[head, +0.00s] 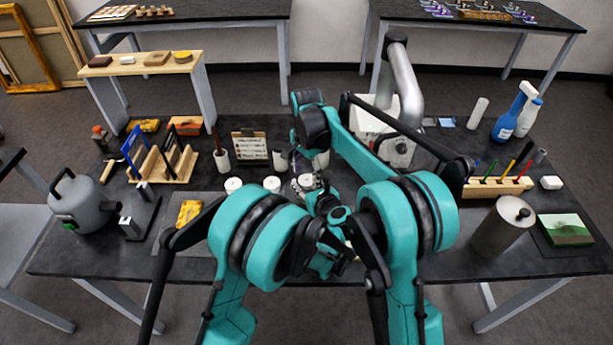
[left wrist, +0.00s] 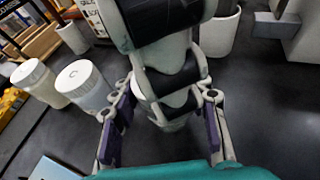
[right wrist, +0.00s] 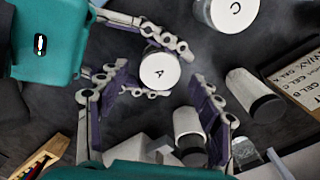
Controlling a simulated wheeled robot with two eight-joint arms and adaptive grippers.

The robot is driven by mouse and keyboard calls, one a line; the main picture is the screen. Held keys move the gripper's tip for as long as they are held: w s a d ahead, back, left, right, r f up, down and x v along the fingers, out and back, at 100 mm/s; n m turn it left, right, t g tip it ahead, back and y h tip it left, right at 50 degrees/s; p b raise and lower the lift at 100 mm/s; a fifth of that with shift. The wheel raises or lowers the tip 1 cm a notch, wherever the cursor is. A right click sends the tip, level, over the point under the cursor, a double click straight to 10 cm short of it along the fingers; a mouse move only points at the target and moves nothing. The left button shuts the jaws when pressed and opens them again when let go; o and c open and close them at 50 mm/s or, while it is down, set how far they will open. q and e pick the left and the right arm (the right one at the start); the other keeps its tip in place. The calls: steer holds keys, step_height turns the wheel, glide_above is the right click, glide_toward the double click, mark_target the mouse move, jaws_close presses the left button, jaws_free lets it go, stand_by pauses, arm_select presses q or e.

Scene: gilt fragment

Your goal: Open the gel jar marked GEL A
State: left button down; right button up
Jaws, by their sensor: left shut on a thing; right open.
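The GEL A jar shows in the right wrist view as a round white lid (right wrist: 160,72) marked A. In the left wrist view the jar is mostly hidden, with a little white (left wrist: 173,124) visible low between the fingers. My left gripper (left wrist: 168,92) is shut around the jar's sides; its pale linked fingers also show on either side of the jar in the right wrist view. My right gripper (right wrist: 153,85) is open above the jar, its purple-padded fingers spread wide with the lid between and beyond them. In the head view my arms partly cover this spot.
A jar marked C (right wrist: 228,12) stands close by; two white jars (head: 233,185) (head: 272,184) stand left of the grippers in the head view. A lettered board (head: 249,146) and white cups (head: 222,159) stand behind. A kettle (head: 80,206) is far left, a metal canister (head: 502,228) right.

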step_height(320, 180, up, 3)
steer(key=shift+r, duration=0.2)
steer(key=shift+c, duration=0.3)
step_height(320, 180, up, 3)
steer(key=m, duration=0.3)
step_height(320, 180, down, 8)
steer(key=shift+r, duration=0.15)
steer(key=shift+c, duration=0.4)
steer(key=c, duration=1.2)
steer(key=shift+n, duration=1.5)
steer(key=o, duration=1.3)
